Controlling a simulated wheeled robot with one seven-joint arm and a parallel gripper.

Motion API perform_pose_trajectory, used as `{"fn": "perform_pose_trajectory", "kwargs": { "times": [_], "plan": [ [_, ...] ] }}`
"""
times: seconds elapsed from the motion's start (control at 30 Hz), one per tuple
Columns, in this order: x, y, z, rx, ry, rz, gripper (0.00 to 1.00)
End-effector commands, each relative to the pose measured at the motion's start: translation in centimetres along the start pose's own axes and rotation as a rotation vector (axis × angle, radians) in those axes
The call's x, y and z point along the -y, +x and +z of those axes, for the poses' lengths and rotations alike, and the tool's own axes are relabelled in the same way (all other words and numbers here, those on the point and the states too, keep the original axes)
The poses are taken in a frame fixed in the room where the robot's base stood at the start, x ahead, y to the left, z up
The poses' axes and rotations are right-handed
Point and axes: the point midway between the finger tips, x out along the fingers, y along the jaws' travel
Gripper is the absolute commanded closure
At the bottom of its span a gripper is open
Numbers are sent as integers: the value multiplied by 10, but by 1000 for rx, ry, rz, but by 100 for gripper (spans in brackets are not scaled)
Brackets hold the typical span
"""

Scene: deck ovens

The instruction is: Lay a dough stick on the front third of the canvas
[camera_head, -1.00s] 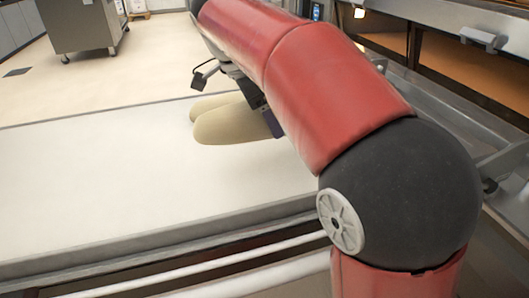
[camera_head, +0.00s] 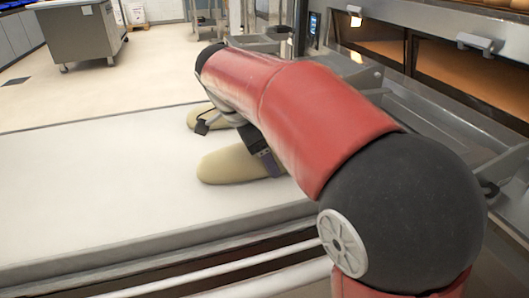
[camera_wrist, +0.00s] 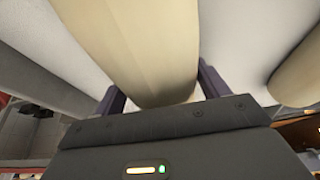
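The pale canvas (camera_head: 90,200) lies flat as a broad white surface at the left. A tan dough stick (camera_head: 235,165) is over its middle right part, and its rear end is hidden by my arm. My gripper (camera_wrist: 160,88) is shut on this dough stick, which also fills the middle of the wrist view (camera_wrist: 150,50) with one dark finger on each side. Whether the stick touches the canvas or hangs just above it, I cannot tell. A second dough stick (camera_head: 195,116) lies farther back, partly hidden by my arm; a dough stick (camera_wrist: 300,75) also shows at the right in the wrist view.
Deck ovens (camera_head: 470,75) with lit openings stand at the right. A metal cabinet on wheels (camera_head: 82,35) stands on the floor beyond the canvas. The canvas is bare to the left and in front of the held stick.

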Motion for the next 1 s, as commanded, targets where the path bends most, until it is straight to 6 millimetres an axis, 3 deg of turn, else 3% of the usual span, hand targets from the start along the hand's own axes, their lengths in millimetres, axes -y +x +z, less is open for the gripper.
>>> {"fn": "perform_pose_trajectory", "kwargs": {
  "times": [0.03, 0.13, 0.53, 1.0],
  "plan": [
    [0, 0, 0, 0, 0, 0, 19],
    [0, 0, 0, 0, 0, 0, 7],
    [0, -10, -1, 0, 0, -1, 7],
    [0, -103, -1, 0, 0, -2, 7]
  ]
}}
